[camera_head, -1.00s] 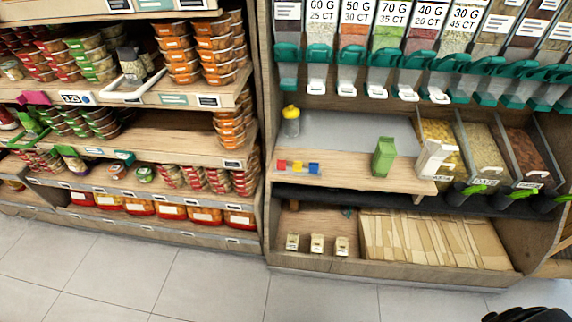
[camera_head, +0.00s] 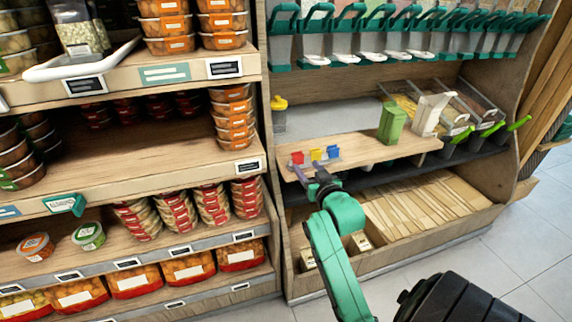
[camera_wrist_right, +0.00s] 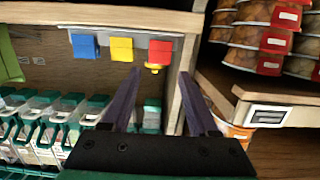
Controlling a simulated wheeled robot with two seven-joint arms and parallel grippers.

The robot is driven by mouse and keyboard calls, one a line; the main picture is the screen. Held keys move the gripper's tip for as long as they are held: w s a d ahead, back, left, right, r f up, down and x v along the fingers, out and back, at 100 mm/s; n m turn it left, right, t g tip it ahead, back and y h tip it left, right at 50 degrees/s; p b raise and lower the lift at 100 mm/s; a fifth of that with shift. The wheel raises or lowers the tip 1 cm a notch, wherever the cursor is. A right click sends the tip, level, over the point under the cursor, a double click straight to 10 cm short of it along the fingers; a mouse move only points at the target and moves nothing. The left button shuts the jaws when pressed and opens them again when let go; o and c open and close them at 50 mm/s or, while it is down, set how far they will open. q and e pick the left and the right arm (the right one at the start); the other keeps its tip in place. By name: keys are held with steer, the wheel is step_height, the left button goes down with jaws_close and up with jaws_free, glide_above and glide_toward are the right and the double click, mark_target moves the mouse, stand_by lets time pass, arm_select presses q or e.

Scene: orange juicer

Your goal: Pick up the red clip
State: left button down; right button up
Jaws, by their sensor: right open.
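The red clip (camera_head: 297,158) sits at the left end of a row with a yellow clip (camera_head: 316,155) and a blue clip (camera_head: 333,152) on a small strip at the wooden shelf's left end. My right gripper (camera_head: 306,169) is open and empty, just in front of the row. In the right wrist view, the red clip (camera_wrist_right: 159,52) shows at the right end of the row. It appears just past the open fingertips (camera_wrist_right: 160,73), in line with the gap between them, not gripped. My left gripper is not in view.
A green carton (camera_head: 392,122) and a white box (camera_head: 430,114) stand right of the clips. A yellow-capped bottle (camera_head: 279,114) stands behind them. A stocked shelf unit (camera_head: 130,182) is close on the left. The wooden shelf (camera_head: 362,156) is bare between clips and carton.

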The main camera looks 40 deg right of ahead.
mark_target(297, 158)
steer(key=x, duration=0.4)
steer(key=b+x, duration=0.1)
steer(key=x, duration=0.7)
steer(key=shift+f, duration=0.25)
steer(key=shift+r, duration=0.1)
steer(key=shift+c, duration=0.3)
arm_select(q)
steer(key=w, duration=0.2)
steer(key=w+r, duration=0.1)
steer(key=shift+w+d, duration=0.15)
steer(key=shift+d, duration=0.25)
arm_select(e)
jaws_close()
